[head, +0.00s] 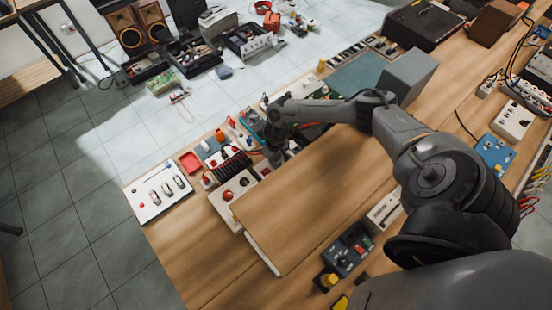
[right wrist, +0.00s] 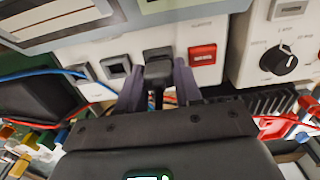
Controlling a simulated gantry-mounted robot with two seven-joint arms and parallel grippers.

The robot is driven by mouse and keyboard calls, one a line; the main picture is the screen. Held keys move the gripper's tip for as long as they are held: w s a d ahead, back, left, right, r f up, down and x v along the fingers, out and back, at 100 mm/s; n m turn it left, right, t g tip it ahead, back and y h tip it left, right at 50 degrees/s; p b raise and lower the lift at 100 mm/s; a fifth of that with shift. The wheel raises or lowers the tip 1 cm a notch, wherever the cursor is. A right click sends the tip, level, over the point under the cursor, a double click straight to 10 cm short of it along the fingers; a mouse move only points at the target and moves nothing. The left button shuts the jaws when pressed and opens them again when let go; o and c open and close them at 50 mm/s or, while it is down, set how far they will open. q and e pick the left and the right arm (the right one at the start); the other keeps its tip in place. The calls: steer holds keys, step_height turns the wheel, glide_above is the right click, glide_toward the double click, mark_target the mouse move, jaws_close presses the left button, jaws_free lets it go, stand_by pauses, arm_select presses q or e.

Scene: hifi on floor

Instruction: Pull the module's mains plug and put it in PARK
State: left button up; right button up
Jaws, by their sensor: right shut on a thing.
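In the right wrist view, my right gripper (right wrist: 158,88) is shut on a black plug (right wrist: 158,66). A dark cable (right wrist: 158,98) runs down from the plug between the fingers. The plug is up against the front of a white panel (right wrist: 184,70); I cannot tell whether it is seated in it. A dark square socket (right wrist: 117,65) is left of the plug, and a red switch (right wrist: 203,55) is right of it. In the head view my right gripper (head: 273,152) is low among the bench equipment, and the plug is too small to make out. No PARK label is readable. My left gripper is not in view.
A white unit with a black knob (right wrist: 279,61) stands right of the panel. Red and blue wires and a finned black block (right wrist: 268,102) lie close by.

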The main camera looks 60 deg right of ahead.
steer(key=shift+f, duration=0.2)
stand_by(0.6)
steer(key=o, duration=1)
steer(key=shift+o, duration=0.2)
